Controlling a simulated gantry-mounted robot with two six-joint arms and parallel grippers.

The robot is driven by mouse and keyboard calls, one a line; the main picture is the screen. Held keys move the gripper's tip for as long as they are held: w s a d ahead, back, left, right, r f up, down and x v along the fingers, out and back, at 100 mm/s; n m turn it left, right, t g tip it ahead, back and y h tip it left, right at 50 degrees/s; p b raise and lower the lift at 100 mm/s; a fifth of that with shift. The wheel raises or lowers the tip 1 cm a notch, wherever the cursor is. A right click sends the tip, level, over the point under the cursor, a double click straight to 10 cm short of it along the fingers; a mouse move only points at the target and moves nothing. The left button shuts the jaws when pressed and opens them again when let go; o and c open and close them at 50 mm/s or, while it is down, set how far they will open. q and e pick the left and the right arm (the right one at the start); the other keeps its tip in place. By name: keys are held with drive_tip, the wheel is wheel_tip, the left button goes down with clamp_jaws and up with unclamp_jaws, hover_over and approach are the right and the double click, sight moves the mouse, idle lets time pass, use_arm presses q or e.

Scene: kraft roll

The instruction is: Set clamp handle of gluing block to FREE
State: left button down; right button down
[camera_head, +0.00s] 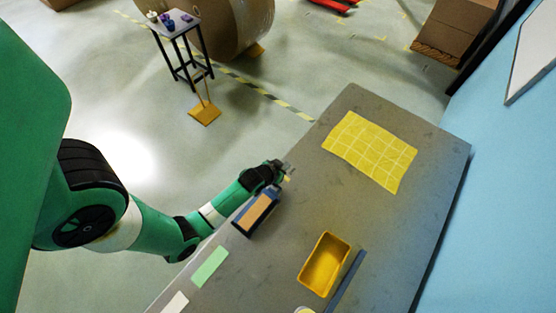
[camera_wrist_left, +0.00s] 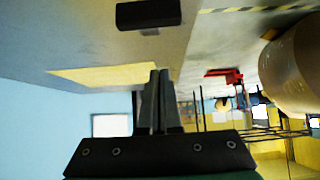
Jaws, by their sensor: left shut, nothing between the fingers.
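A dark blue block with a tan top (camera_head: 256,212), which looks like the gluing block, stands near the left edge of the grey table. My left gripper (camera_head: 287,171) is just beyond its far end, over the table edge. In the left wrist view its two fingers (camera_wrist_left: 159,76) are together with nothing between them. A black bar-shaped part (camera_wrist_left: 148,14) shows at the top of that view, apart from the fingers; I cannot tell whether it is the clamp handle. The handle and its setting cannot be made out in the head view. My right gripper is not in view.
A yellow grid sheet (camera_head: 370,150) lies on the far part of the table. A yellow bin (camera_head: 324,264) stands beside a dark strip (camera_head: 345,283) nearer me. A green card (camera_head: 209,267) lies near the left edge. The table middle is clear.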

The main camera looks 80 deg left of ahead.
use_arm(q)
drive_tip(key=s+d+r+p, duration=0.2)
drive_tip(key=s+d+r, duration=0.1)
drive_tip(key=r, duration=0.5)
drive_tip(key=shift+s, duration=0.4)
